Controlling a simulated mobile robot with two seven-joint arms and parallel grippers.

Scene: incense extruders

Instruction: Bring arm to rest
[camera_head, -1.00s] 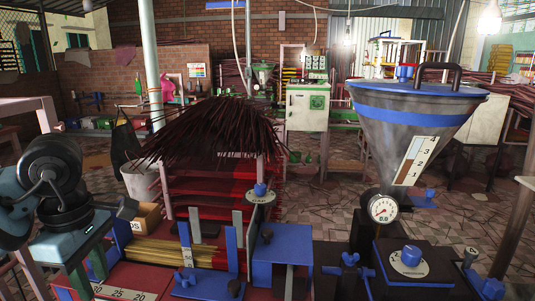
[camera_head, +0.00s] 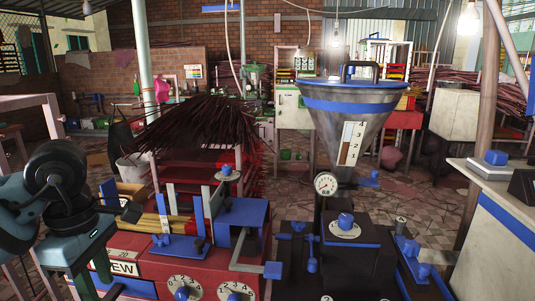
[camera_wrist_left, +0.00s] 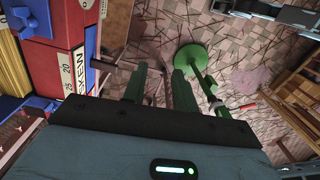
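My left arm comes in at the left edge of the head view, beside the red extruder machine (camera_head: 143,270). Its gripper (camera_head: 98,286) points down near the machine's left end. In the left wrist view, the two green fingers of my left gripper (camera_wrist_left: 159,72) stand apart, with nothing between them. Below them is the tiled floor, with a round green base (camera_wrist_left: 191,57) on it. The machine's red side and its "SKEW" scale (camera_wrist_left: 73,75) show at the left of that view. My right gripper is not in view.
A metal hopper (camera_head: 350,110) with a blue rim stands over the dark machine (camera_head: 360,255) on the right. A white counter (camera_head: 500,225) stands at the right edge. Bundles of dark sticks (camera_head: 200,125) lie on a red rack behind. Tiled floor lies open between machines.

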